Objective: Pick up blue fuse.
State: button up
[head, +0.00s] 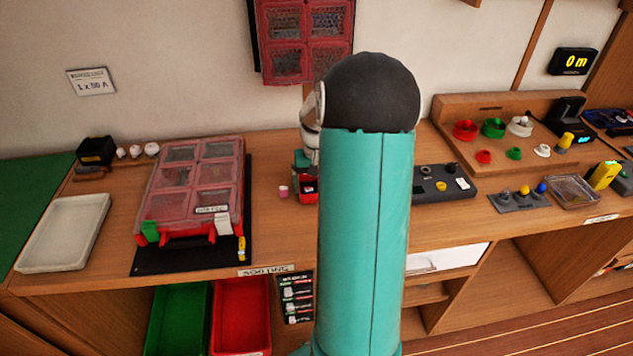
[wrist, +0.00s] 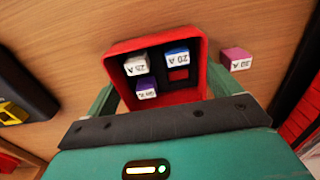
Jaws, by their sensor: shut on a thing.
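The blue fuse (wrist: 177,59), with a white face marked 20 A, sits in the upper right part of a small red box (wrist: 120,48). My gripper (wrist: 168,80) has its teal fingers on either side of this box and is shut on it, not on the blue fuse. The box also holds a white-faced grey fuse (wrist: 137,65) and a purple fuse (wrist: 146,88). In the head view, the red box (head: 306,197) is on the bench below my gripper (head: 305,160), partly hidden by my arm. I cannot make out the blue fuse there.
A pink fuse (wrist: 237,58) lies outside the box, to its right in the wrist view. A red-lidded organizer (head: 195,188) on a black mat and a pale tray (head: 62,233) are at left. A dark block (head: 440,186) is at right.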

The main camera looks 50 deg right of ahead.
aim_at(316, 189)
jog(key=o, duration=0.7)
jog(key=shift+f, duration=0.15)
notch_tip(316, 189, up, 12)
jog(key=w+a+r+n+t+h, duration=0.1)
jog(key=a+r, duration=0.2)
jog(key=a, duration=0.3)
jog(key=a+r+n, duration=0.1)
jog(key=a+r, duration=0.2)
jog(key=a, duration=0.3)
jog(key=s+a+n+t, duration=0.1)
jog(key=s+a, duration=0.3)
jog(key=a, duration=0.4)
jog(key=s+a+n+t, duration=0.2)
jog(key=s+a+n, duration=0.1)
jog(key=a, duration=0.5)
jog(key=s+a+r+n+t+y, duration=0.1)
jog(key=s+a+n, duration=0.1)
jog(key=s+a, duration=0.3)
jog(key=shift+s+a+t, duration=0.15)
jog(key=shift+a+t, duration=0.15)
jog(key=shift+a, duration=1.45)
